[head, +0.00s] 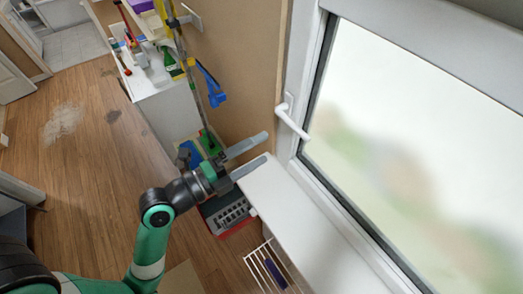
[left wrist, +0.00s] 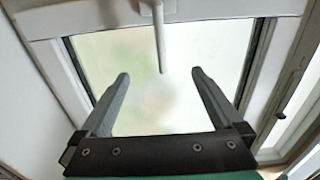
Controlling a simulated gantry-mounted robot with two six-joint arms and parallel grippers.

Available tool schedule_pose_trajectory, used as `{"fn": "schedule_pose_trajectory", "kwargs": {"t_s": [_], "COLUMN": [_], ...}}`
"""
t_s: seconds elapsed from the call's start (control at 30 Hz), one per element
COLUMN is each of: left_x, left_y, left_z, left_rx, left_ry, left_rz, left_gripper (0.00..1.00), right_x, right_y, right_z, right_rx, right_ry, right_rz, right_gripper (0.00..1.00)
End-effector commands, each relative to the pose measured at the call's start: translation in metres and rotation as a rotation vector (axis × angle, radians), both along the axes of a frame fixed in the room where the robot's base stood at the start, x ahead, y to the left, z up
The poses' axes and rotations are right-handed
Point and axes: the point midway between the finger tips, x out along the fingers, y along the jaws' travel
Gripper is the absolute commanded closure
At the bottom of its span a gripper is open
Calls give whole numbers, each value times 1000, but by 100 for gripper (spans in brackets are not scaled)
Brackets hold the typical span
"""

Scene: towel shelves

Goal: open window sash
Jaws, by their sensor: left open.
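The window sash (head: 309,75) has a white frame around frosted-looking glass (head: 420,150) and fills the right of the head view. It looks closed against its frame. A white lever handle (head: 289,117) sits on its left side. My left gripper (head: 267,147) is open and empty, below and left of the handle, with its fingers pointing toward the window. In the left wrist view the handle (left wrist: 159,38) hangs beyond and between the open fingers (left wrist: 160,78), apart from them. My right gripper is not in view.
A white sill (head: 290,205) runs below the window. A white wire rack (head: 272,266) and a red and grey crate (head: 228,213) stand below it. A white cabinet (head: 165,95) with tools and bottles is behind. Wood floor (head: 90,180) is open at left.

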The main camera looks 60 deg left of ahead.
Motion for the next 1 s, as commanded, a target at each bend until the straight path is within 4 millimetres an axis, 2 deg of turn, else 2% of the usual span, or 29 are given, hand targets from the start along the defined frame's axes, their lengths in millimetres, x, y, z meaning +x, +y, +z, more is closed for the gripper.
{"fn": "schedule_pose_trajectory", "kwargs": {"t_s": [0.17, 0.27, 0.5, 0.7, 0.83, 1.0], "left_x": [3, 15, 72, 110, 120, 121], "left_y": [3, 2, 1, 1, 1, 1], "left_z": [2, 4, 4, -1, 1, 1], "left_rx": [1, 2, 2, 2, 2, 2], "left_ry": [-3, -3, -2, -5, -4, -4], "left_rz": [7, 5, 4, 6, 7, 7], "left_gripper": [0, 0, 0, 0, 0, 0], "right_x": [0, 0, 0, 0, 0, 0], "right_y": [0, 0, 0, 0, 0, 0], "right_z": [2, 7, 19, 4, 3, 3], "right_rx": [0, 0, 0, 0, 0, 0], "right_ry": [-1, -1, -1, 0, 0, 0], "right_rz": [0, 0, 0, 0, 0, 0], "right_gripper": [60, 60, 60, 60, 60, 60]}}
